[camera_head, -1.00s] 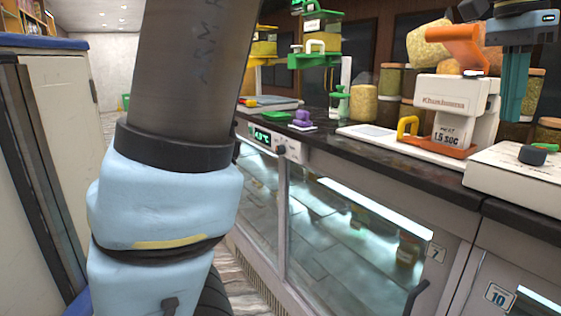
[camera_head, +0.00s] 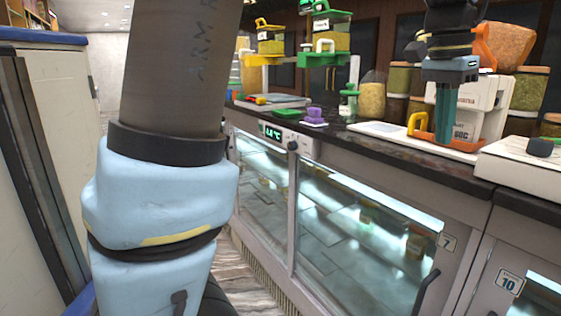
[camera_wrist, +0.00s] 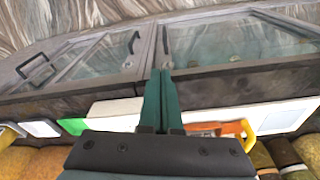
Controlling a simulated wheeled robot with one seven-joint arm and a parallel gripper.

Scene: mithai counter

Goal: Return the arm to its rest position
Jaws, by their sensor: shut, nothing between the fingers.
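My gripper (camera_head: 444,135) hangs at the right in the head view, its teal fingers pointing down in front of the white and orange dispenser (camera_head: 478,105). The fingers are together and empty. In the wrist view my gripper (camera_wrist: 161,72) shows both fingers side by side, touching, over the counter edge. The blue and dark links of my arm fill the left of the head view.
A dark counter (camera_head: 400,158) runs above glass-fronted cabinets (camera_head: 365,230). A white box with a dark knob (camera_head: 540,148) stands at the right. Jars (camera_head: 372,97) stand behind. Green and yellow dispensers (camera_head: 325,40) stand farther back. A pale cabinet (camera_head: 55,140) is at the left.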

